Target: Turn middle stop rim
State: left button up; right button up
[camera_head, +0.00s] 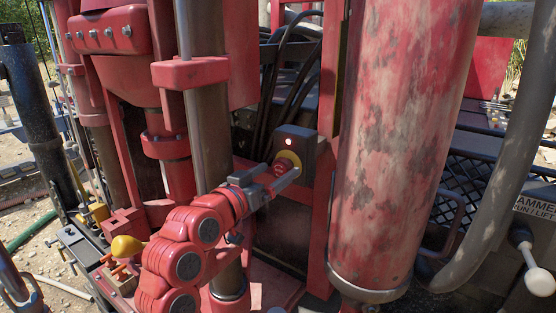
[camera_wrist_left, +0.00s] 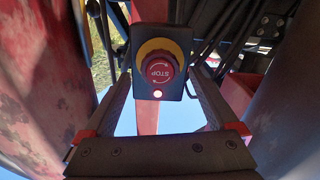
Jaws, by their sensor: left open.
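The stop button is a red round knob (camera_head: 281,168) on a yellow ring, on the front of a dark box (camera_head: 301,146) with a small lit lamp. In the left wrist view the red knob (camera_wrist_left: 159,70) faces me, with the word STOP and white curved arrows on its rim. My left gripper (camera_head: 276,176) is open, its fingers on either side of the knob in the picture. In the left wrist view my gripper (camera_wrist_left: 160,76) shows a gap between each finger and the knob. I cannot tell the exact depth of the fingertips. My right gripper is out of view.
A large worn red cylinder (camera_head: 400,130) stands close to the right of the box. A brown column (camera_head: 208,120) rises on the left. Black hoses (camera_head: 290,75) hang behind the box. A yellow knob (camera_head: 127,247) sits at lower left.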

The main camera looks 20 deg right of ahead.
pick_arm(q)
jog(key=shift+x, duration=0.95)
jog(key=shift+c, duration=0.3)
